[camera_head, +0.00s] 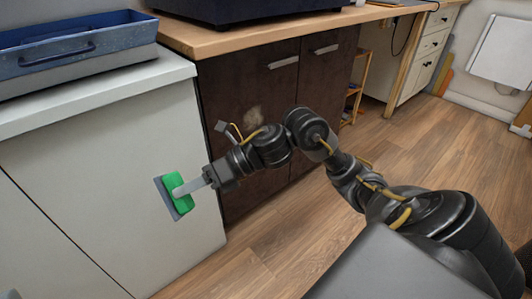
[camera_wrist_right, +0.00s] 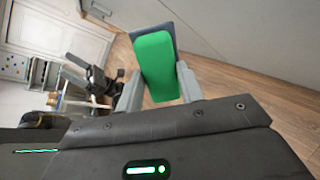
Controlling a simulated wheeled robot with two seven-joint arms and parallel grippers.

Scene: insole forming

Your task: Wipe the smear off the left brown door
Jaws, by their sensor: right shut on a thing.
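The left brown door (camera_head: 235,85) is dark and stands under the wooden counter, beside the white cabinet. My right gripper (camera_head: 190,186) is shut on a green block with a flat grey pad (camera_head: 176,194), a wiper. The wiper is in front of the white cabinet, left of the brown door and apart from the smear. The green block (camera_wrist_right: 158,66) also shows between the fingers in the right wrist view. A dark jointed part there may be my left arm; its jaws are unclear.
The white cabinet (camera_head: 110,175) carries a blue tray (camera_head: 75,42). The wooden counter (camera_head: 215,40) holds a dark box (camera_head: 250,8). A second brown door (camera_head: 322,75) stands to the right. The wooden floor (camera_head: 260,240) is clear in front.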

